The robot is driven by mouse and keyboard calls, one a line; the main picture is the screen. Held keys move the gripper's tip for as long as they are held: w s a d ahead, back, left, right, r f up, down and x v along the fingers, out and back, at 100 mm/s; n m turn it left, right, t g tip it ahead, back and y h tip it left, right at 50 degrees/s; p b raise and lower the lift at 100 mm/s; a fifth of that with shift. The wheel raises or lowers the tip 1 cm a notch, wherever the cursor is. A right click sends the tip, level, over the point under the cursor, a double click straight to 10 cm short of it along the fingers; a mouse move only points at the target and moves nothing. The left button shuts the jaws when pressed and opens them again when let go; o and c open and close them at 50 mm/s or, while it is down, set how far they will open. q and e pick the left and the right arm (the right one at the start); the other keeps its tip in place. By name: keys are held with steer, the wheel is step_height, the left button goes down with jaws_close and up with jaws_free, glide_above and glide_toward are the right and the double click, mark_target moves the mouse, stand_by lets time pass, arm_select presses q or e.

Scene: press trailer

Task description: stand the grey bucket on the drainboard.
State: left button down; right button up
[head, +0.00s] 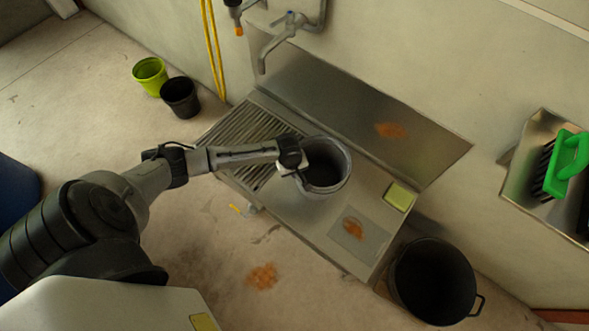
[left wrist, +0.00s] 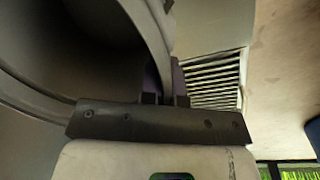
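The grey bucket (head: 341,192) is over the middle of the metal sink bench, with its open mouth facing up. It is just right of the drainboard (head: 240,128), the slatted part at the bench's left, and overlaps its right end in the picture. My left gripper (head: 295,168) is at the bucket's left rim. In the left wrist view, the rim of the bucket (left wrist: 152,40) runs between the two close-set fingers (left wrist: 166,99), and the drainboard's slats (left wrist: 212,82) show beyond. I cannot tell whether the bucket's base touches the bench. My right gripper is out of view.
A tap (head: 283,38) juts out above the bench's back. A yellow-green sponge (head: 399,196) lies at the bench's right. A large black bucket (head: 435,282) stands right of it. A green pot (head: 149,72) and black pot (head: 180,97) stand on the floor at left.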

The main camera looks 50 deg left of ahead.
arm_select(q)
steer(key=shift+w+r, duration=0.2)
steer(key=shift+w, duration=0.05)
steer(key=c, duration=1.8)
jaws_free()
steer(key=shift+s+f, duration=0.2)
steer(key=shift+f, duration=0.05)
steer(key=o, duration=0.5)
steer(key=shift+w+a, duration=0.1)
steer(key=shift+c, duration=0.2)
